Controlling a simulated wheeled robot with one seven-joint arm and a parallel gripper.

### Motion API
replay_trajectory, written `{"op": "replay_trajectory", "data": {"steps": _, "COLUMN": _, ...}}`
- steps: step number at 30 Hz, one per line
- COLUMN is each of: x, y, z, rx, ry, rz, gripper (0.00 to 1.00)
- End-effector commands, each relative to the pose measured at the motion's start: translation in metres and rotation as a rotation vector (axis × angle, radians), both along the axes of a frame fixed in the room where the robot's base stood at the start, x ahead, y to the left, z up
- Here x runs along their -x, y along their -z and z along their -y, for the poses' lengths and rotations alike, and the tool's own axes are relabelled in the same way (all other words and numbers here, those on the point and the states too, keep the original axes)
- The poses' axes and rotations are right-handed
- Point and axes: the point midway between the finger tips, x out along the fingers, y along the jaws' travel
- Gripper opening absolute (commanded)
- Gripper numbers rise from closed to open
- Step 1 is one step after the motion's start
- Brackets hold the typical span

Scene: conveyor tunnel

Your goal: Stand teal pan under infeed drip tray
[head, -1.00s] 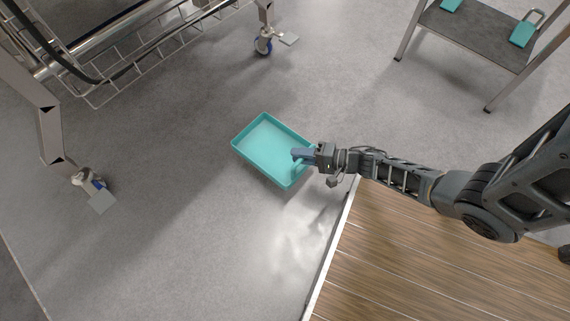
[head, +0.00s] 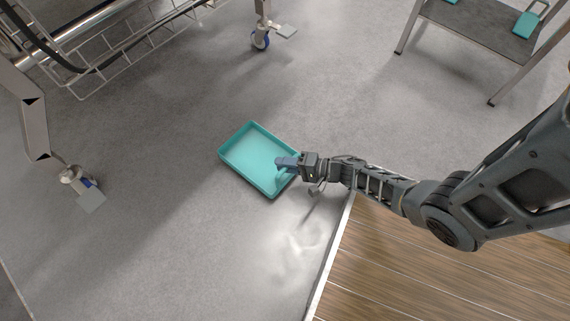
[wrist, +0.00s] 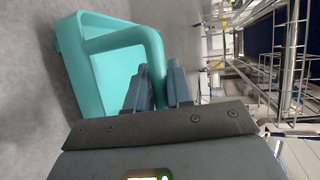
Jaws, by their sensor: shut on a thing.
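The teal pan (head: 250,157) is a shallow rectangular tray, open side up, in the middle of the head view. My gripper (head: 284,162) is shut on its near right side. In the wrist view the pan (wrist: 78,62) shows a loop handle, and my gripper (wrist: 160,88) has its blue fingers at that handle. Whether the pan touches the floor or hangs just above it, I cannot tell. No drip tray can be made out for certain; a wire-framed metal structure (head: 105,42) stands at the upper left.
The structure's legs end in a castor (head: 260,38) at the top and a castor (head: 72,176) at the left. A low table (head: 485,32) with teal items stands at the upper right. Wooden decking (head: 430,275) lies at the lower right. The grey floor between is clear.

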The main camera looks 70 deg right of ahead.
Motion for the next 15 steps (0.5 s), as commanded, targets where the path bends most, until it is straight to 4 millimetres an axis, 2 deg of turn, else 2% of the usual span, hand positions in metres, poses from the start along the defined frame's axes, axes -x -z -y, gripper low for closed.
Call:
{"op": "replay_trajectory", "data": {"steps": 1, "x": 0.0001, "y": -0.0001, "z": -0.0001, "rx": 0.0, "ry": 0.0, "rz": 0.0, "gripper": 0.23}}
{"op": "replay_trajectory", "data": {"steps": 9, "x": -0.0002, "y": -0.0004, "z": -0.0002, "rx": 0.0, "ry": -0.001, "rz": 0.0, "gripper": 0.47}}
{"op": "replay_trajectory", "data": {"steps": 15, "x": 0.0002, "y": -0.0006, "z": -0.0001, "rx": 0.0, "ry": -0.001, "rz": 0.0, "gripper": 0.47}}
